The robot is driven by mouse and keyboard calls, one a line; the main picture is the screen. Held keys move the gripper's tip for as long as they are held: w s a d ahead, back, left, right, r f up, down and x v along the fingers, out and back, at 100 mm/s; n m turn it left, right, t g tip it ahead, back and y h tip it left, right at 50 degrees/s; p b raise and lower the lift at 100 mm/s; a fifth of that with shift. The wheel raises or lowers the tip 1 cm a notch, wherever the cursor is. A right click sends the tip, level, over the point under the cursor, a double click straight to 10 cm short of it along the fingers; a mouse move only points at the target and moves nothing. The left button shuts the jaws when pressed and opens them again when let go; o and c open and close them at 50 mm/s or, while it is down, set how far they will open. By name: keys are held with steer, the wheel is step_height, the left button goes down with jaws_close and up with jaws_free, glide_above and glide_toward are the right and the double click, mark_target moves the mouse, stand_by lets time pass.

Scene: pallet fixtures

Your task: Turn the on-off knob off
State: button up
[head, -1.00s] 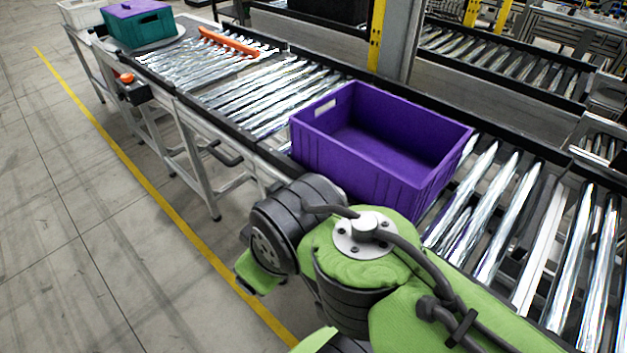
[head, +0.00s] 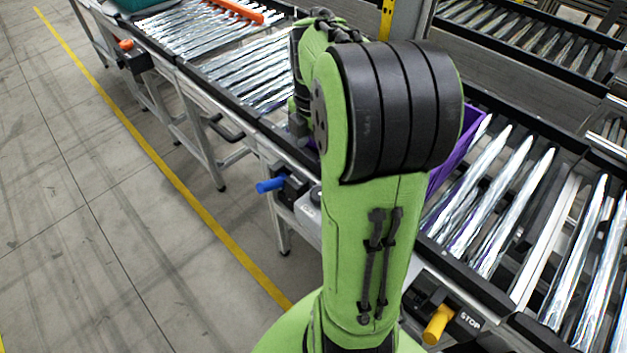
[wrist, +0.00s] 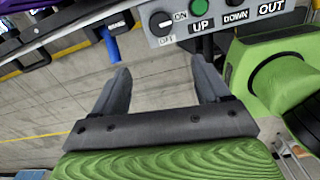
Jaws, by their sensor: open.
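The on-off knob (wrist: 161,21) is a round black knob on a grey control panel (wrist: 220,28) at the top of the wrist view. The ON label is to its upper right and OFF just below it. I cannot tell surely which label its mark points at. My gripper (wrist: 160,68) is open and empty. Its two fingers point toward the panel, with the knob beyond the gap between them, apart from both. In the head view my arm hides the knob and most of the panel.
A blue handle (head: 270,185) sticks out left of the panel, and it also shows in the wrist view (wrist: 110,45). A green button sits beside UP. A purple crate (head: 455,155) stands on the rollers behind my arm. A yellow handle (head: 437,324) is by STOP. The floor at left is clear.

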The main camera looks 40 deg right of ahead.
mark_target(319, 193)
steer(key=shift+n, duration=0.7)
steer(key=f+b, duration=0.1)
steer(key=f, duration=0.4)
steer(key=d+f+b, duration=0.1)
steer(key=f+b, duration=0.1)
steer(key=f, duration=0.4)
steer(key=f+b, duration=0.1)
steer(key=f, duration=0.4)
steer(key=shift+d+f, duration=0.3)
steer(key=shift+f, duration=0.05)
steer(key=shift+r, duration=0.1)
steer(key=c, duration=1)
